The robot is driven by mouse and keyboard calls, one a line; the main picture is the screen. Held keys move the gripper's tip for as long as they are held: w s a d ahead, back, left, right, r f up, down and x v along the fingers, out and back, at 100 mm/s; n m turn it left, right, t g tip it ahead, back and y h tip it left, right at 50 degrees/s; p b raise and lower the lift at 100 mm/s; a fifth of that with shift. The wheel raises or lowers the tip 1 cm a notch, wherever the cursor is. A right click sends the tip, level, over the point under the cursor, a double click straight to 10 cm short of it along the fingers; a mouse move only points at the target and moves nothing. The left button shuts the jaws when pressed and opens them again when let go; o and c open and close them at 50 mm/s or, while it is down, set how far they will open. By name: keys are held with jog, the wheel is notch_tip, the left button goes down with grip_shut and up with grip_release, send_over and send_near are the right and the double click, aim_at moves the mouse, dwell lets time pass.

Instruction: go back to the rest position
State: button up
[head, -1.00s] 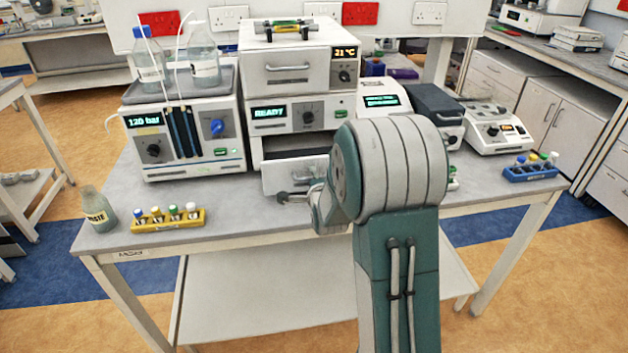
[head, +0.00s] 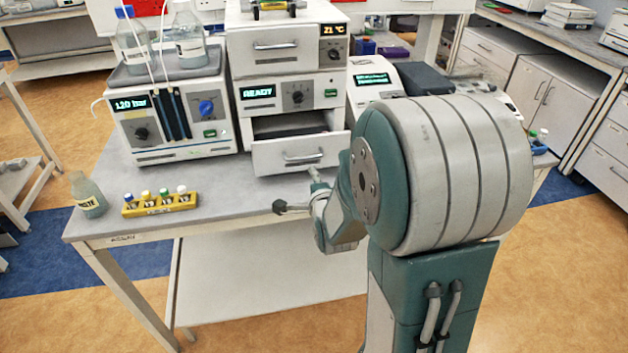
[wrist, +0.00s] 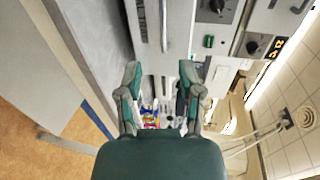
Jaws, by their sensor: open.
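My arm stands large at the right of the head view, folded in front of the bench. My gripper (head: 296,191) shows small beyond the arm's wrist, in front of the bench's machine stack, with its fingers spread. In the wrist view my gripper (wrist: 160,72) is open, with two green and grey fingers apart and nothing held between them. The lowest drawer (head: 299,153) of the stack stands pulled out. Its handle also shows ahead of the fingers in the wrist view. Part of the gripper is hidden behind my wrist.
The bench (head: 225,205) holds a pump unit (head: 175,140) with bottles, a yellow vial rack (head: 160,205) and a waste bottle (head: 88,195). My arm hides much of the bench's right side. Open floor (head: 560,270) lies at the right.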

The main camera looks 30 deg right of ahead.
dwell(0.3)
jog(key=s+a+r+n+g+y, duration=0.1)
jog(key=s+a+r+n+g, duration=0.2)
jog(key=s+n, duration=0.4)
jog(key=s+a+r+n+g+y, duration=0.1)
jog(key=s+a+r+n+g, duration=0.2)
jog(key=s+a+n, duration=0.3)
jog(key=s+a+r+n+g+y, duration=0.2)
jog(key=s+a+r+n+g, duration=0.1)
jog(key=s+n, duration=0.5)
jog(key=shift+s+a, duration=0.9)
jog(key=shift+s, duration=0.2)
